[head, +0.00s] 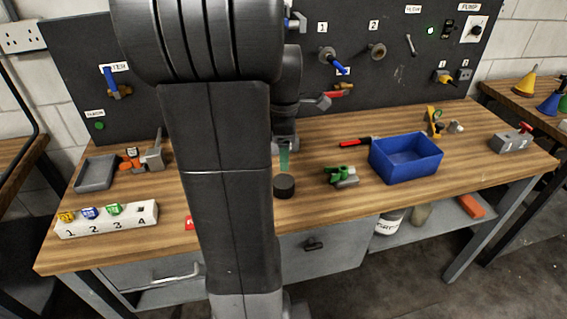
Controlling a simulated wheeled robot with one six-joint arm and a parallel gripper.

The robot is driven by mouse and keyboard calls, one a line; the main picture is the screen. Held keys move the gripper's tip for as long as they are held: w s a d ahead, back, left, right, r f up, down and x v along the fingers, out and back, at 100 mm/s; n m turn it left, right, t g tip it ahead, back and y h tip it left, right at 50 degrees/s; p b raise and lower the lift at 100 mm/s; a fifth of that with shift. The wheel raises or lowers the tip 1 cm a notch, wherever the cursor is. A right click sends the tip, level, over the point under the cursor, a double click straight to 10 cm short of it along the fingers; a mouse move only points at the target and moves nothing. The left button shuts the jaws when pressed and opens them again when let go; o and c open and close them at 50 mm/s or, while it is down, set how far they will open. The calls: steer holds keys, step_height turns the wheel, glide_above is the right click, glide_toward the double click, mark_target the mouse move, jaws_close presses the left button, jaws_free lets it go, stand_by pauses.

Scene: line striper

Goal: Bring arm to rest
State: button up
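My arm stands upright across the left middle of the head view and hides part of the bench and board. My gripper (285,147) is partly hidden behind the arm, at the far side of it, low over the workbench (330,205). A translucent green piece (284,160) shows just below the gripper, above a dark round puck-like piece (284,187) on the bench. I cannot tell whether the gripper touches the green piece, or whether its fingers are open or shut.
A blue bin (405,158), a green clamp-like tool (341,175) and a red-handled tool (355,142) are right of the gripper. A numbered white rack (107,219) and grey tray (96,173) are at left. The dark board (390,85) with valves rises behind. The bench's front right is clear.

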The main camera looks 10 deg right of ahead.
mark_target(284, 181)
steer(key=shift+r, duration=0.75)
steer(key=shift+f, duration=4.35)
